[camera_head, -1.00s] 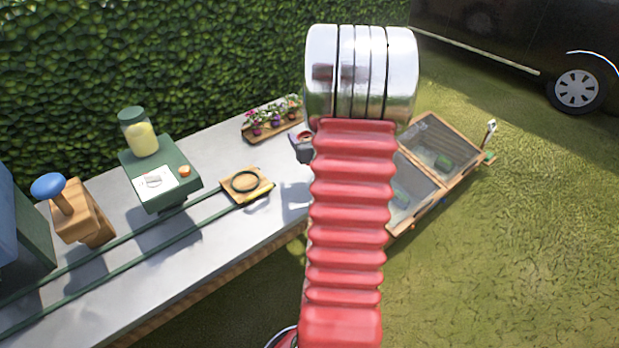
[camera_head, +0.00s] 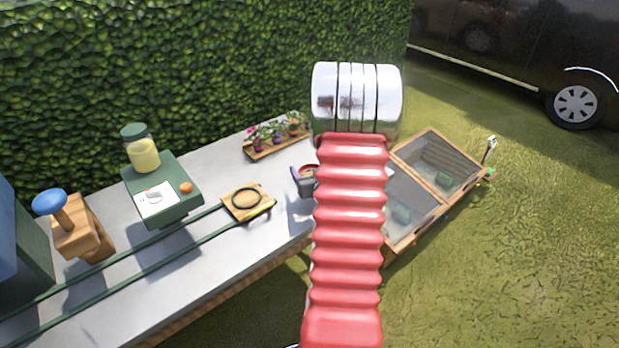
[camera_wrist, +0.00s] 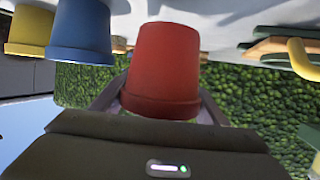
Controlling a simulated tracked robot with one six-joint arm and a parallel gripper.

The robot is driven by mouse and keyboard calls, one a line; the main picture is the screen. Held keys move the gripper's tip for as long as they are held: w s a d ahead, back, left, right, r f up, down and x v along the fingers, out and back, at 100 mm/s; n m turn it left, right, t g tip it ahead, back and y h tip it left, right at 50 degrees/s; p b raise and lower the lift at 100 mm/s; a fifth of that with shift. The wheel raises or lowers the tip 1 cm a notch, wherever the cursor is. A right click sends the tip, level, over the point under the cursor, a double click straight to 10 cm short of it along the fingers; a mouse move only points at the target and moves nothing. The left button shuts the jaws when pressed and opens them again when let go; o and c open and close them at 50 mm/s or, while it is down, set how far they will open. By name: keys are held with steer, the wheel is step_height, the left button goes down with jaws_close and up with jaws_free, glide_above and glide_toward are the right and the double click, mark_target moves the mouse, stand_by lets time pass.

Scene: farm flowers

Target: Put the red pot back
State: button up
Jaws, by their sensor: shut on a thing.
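The red pot (camera_wrist: 165,65) fills the middle of the wrist view, its rim toward my gripper. My gripper (camera_wrist: 163,100) is shut on it, with a dark finger on each side. In the head view my gripper (camera_head: 303,181) shows left of my red arm sleeve, over the right end of the grey table. A small part of the red pot (camera_head: 309,170) shows there; my arm hides much of that area. I cannot tell the gap between pot and table.
In the wrist view a blue pot (camera_wrist: 80,32) and a yellow pot (camera_wrist: 30,30) stand left of the red pot. The table (camera_head: 225,160) holds a flower tray (camera_head: 277,147), a wooden plate with a black ring (camera_head: 246,201) and a green machine (camera_head: 170,193). A glass-lidded frame (camera_head: 443,208) stands right.

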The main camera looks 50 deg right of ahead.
steer(key=shift+f, duration=1.65)
steer(key=o, duration=1.4)
steer(key=shift+f, duration=0.15)
steer(key=shift+c, duration=0.2)
steer(key=v, duration=1.2)
